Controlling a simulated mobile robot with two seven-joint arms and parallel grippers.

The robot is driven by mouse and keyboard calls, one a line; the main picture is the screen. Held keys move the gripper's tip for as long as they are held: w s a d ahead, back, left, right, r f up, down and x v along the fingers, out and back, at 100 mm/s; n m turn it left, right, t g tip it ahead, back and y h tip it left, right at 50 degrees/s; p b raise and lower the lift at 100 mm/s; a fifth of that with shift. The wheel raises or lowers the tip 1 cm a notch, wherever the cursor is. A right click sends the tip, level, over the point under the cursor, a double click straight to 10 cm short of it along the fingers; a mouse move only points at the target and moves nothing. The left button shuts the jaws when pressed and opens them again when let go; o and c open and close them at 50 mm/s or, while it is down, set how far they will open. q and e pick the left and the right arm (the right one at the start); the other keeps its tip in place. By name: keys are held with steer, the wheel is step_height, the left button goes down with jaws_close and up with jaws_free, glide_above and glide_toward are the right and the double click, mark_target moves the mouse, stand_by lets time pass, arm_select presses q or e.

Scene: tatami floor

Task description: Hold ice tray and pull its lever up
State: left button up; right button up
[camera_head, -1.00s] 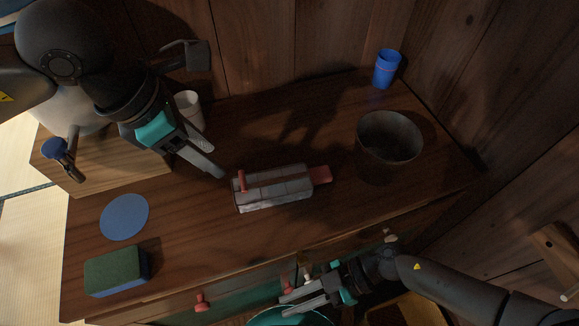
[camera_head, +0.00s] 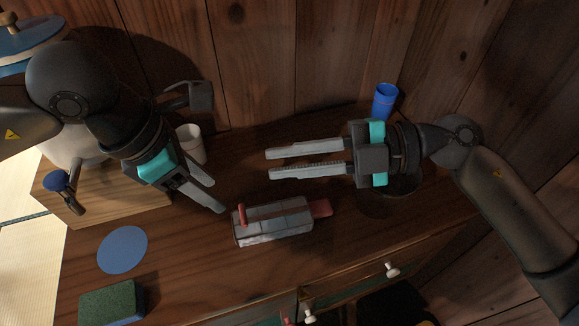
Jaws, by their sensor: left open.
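The ice tray (camera_head: 274,225) is a grey-white block lying on the wooden cabinet top, near the middle of the view. A red lever (camera_head: 242,214) stands up at its left end, and a red tab (camera_head: 320,208) sticks out at its right end. My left gripper (camera_head: 217,196) is open and empty, just left of and above the tray in the picture, its fingers pointing down and right toward the lever end. My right gripper (camera_head: 268,164) is open and empty, above the tray in the picture, its fingers pointing left. Neither gripper visibly holds the tray.
A dark round bowl (camera_head: 392,203) is mostly hidden behind my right arm. A blue cup (camera_head: 384,101) and a white cup (camera_head: 191,144) stand near the wooden wall. A blue disc (camera_head: 122,250) and a green-topped sponge (camera_head: 110,302) lie at the left.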

mark_target(290, 228)
steer(key=s+a+f+n+g+h, duration=0.1)
steer(key=a+n+h, duration=0.25)
steer(key=n, duration=0.85)
steer(key=s+a+f+n+g+h, duration=0.15)
steer(key=n+h, duration=0.35)
steer(key=n, duration=0.7)
steer(key=w+d+n+t+h, duration=0.3)
steer(key=d+h, duration=0.2)
steer(key=h, duration=0.3)
steer(key=shift+g, duration=0.25)
steer(key=f, duration=1.5)
steer(key=shift+s, duration=0.2)
